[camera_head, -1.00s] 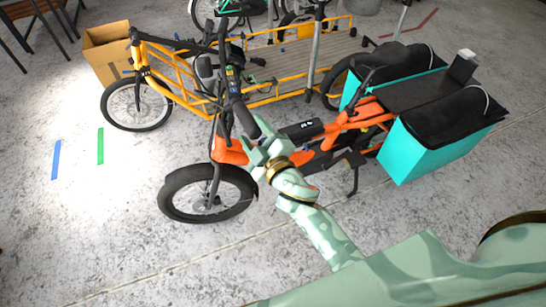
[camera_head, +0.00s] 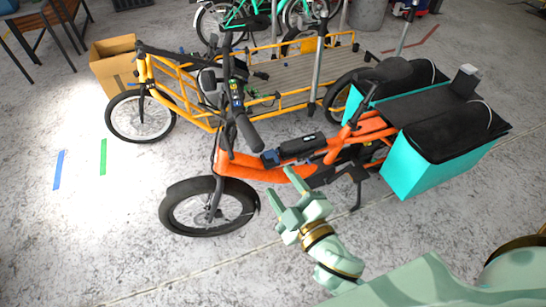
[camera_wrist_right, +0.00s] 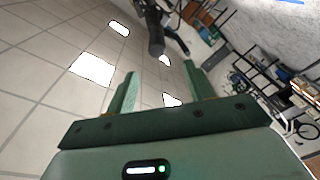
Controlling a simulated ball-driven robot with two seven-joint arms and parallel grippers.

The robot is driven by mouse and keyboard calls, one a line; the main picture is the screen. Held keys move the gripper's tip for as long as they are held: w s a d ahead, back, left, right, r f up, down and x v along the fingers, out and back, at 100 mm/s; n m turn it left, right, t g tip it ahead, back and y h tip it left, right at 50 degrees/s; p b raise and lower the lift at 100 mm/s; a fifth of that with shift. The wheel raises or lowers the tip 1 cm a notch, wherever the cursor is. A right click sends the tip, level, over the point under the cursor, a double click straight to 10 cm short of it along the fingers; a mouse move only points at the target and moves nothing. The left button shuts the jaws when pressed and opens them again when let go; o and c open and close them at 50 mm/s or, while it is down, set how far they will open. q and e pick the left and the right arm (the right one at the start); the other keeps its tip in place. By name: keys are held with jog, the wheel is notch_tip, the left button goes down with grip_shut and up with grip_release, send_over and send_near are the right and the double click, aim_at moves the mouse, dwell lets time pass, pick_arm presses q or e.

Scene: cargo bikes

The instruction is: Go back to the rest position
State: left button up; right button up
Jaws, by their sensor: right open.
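My right gripper (camera_head: 300,204) is open and empty in the head view. It is in front of the orange cargo bike (camera_head: 255,168), with a visible gap between its fingers. In the right wrist view, the two fingers of my right gripper (camera_wrist_right: 160,92) stand apart with nothing between them. A black handlebar grip (camera_wrist_right: 156,42) shows beyond the fingertips there, apart from them. In the head view the bike's near handlebar grip (camera_head: 249,132) is above and left of my right gripper. My left gripper is not in view.
Teal panniers (camera_head: 425,170) hang at the orange bike's rear, to the right. A yellow cargo bike (camera_head: 185,80) stands behind, with a cardboard box (camera_head: 112,66) at its left. Blue tape (camera_head: 59,170) and green tape (camera_head: 103,157) mark open concrete floor at the left.

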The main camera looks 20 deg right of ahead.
jog(key=s+f+m+g, duration=0.2)
jog(key=s+f+g, duration=0.15)
jog(key=f, duration=0.65)
jog(key=s+f+m+g, duration=0.15)
jog(key=s+f, duration=0.25)
jog(key=f, duration=0.6)
jog(key=s+f+m+g, duration=0.2)
jog(key=s+f+g, duration=0.2)
jog(key=f, duration=0.6)
jog(key=s+d+f+m+g+h, duration=0.1)
jog(key=s+d+f+g, duration=0.1)
jog(key=s+f, duration=0.4)
jog(key=s+d+f+m+g+h, duration=0.1)
jog(key=s+d+f+g, duration=0.2)
jog(key=s, duration=0.6)
jog(key=s+d+f+m+g+b, duration=0.1)
jog(key=s+d+f+g, duration=0.2)
jog(key=s+d+f, duration=0.2)
jog(key=s+f, duration=0.3)
jog(key=shift+d+f+h, duration=0.25)
jog(key=shift+f+h, duration=0.05)
jog(key=shift+h, duration=0.1)
